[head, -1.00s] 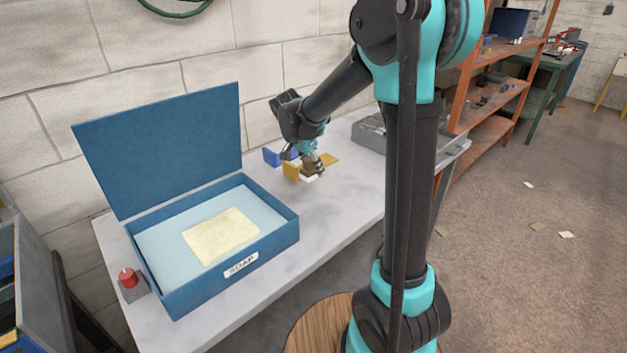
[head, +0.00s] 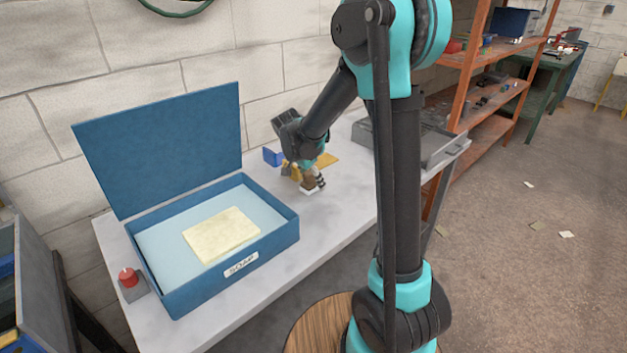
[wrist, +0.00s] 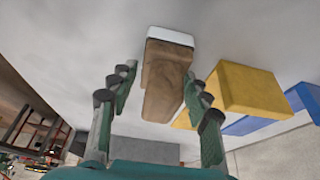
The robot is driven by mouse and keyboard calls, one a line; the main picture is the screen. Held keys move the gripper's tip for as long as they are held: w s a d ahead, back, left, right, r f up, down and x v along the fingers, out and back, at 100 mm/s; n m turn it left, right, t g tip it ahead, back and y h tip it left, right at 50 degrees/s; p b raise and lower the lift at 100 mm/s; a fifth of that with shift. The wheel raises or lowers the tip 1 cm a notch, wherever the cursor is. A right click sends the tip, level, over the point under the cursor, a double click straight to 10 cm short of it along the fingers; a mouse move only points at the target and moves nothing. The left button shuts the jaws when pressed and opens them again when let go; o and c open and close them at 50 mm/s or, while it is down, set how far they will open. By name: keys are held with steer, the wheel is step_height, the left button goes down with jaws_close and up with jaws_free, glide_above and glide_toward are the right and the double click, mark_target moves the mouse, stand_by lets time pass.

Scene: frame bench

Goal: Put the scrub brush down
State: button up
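The scrub brush, a brown wooden block (wrist: 163,80) with white bristles (wrist: 171,36), shows between the fingers in the wrist view. In the head view the brush (head: 309,185) is low at the bench top, bristles down; contact with the surface looks likely but is hard to confirm. My gripper (wrist: 158,82) is around the brush with its fingers apart. A gap shows between the left finger and the wood; the right finger is close beside it, perhaps touching. In the head view my gripper (head: 314,178) partly hides the brush.
An open blue box (head: 285,230) holding a pale slab (head: 221,235) is left. A red button (head: 127,276) and a grey tray (head: 440,150) are farther off. Bench top (head: 345,205) in front is clear.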

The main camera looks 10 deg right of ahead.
steer(key=shift+o, duration=0.5)
steer(key=shift+r, duration=0.2)
steer(key=v, duration=1.1)
steer(key=shift+a+r, duration=0.1)
steer(key=shift+r, duration=0.25)
steer(key=shift+c, duration=0.7)
steer(key=v, duration=0.8)
steer(key=shift+s+r, duration=0.1)
steer(key=shift+r, duration=0.35)
steer(key=shift+c, duration=0.5)
glide_above(310, 172)
steer(key=a, duration=0.1)
steer(key=f, duration=1)
steer(key=shift+s+a, duration=0.2)
steer(key=shift+s, duration=0.15)
steer(key=shift+a+x, duration=0.15)
steer(key=shift+x, duration=1.4)
steer(key=shift+a+x, duration=0.1)
steer(key=shift+x, duration=1.45)
steer(key=shift+s+f, duration=0.1)
